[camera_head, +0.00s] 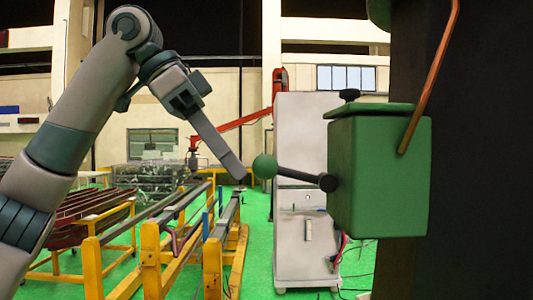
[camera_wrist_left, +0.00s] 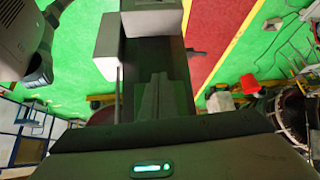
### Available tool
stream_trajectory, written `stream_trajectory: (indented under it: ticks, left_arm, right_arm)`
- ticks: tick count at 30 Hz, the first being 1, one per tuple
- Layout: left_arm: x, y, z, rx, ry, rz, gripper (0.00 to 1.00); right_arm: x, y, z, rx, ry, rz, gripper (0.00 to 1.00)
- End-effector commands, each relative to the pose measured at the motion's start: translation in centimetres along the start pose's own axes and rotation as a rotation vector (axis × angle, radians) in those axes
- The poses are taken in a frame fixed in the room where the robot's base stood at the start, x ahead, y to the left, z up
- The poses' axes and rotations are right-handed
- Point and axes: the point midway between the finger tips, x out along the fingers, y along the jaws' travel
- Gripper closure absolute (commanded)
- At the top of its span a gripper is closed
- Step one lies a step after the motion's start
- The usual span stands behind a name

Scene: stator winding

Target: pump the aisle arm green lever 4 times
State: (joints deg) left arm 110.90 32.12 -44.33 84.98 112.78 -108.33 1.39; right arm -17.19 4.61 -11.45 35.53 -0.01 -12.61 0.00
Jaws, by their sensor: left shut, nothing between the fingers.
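The lever is a dark rod (camera_head: 300,176) with a round green knob (camera_head: 265,166) on its left end. It sticks out nearly level, dipping slightly to the right, from the side of a green box (camera_head: 392,180). My left gripper (camera_head: 236,170) is shut and empty, its fingers slanting down to the right. Its tips end just left of the knob, with a small gap in the picture; I cannot tell the difference in depth. In the left wrist view the shut fingers (camera_wrist_left: 155,97) show, but I cannot make out the knob. My right gripper is not in view.
The box is on a large dark column (camera_head: 475,150), with an orange-brown cable (camera_head: 432,75) along it. A white cabinet (camera_head: 302,240) stands behind the lever. Yellow rail stands (camera_head: 150,262) are at the lower left on green floor. Space left of the knob holds my arm.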

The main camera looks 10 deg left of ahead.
Motion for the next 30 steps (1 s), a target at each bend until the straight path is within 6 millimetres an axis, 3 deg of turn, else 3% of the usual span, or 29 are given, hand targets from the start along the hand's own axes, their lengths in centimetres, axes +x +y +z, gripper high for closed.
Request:
stream_trajectory:
  ticks: [8, 14, 23, 30]
  left_arm:
    - [-0.1, 0.0, 0.0, 0.001, 0.001, -0.001, 1.00]
    - [-1.3, 0.0, -0.1, 0.000, 0.003, -0.002, 1.00]
    - [-5.8, 0.1, 0.1, -0.001, 0.005, -0.003, 1.00]
    - [-10.0, 0.0, 0.0, -0.002, 0.003, -0.005, 1.00]
  right_arm:
    - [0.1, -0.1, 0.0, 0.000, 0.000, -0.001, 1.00]
    - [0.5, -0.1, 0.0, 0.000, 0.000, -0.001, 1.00]
    - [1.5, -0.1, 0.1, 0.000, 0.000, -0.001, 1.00]
    - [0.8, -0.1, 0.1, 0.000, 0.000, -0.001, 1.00]
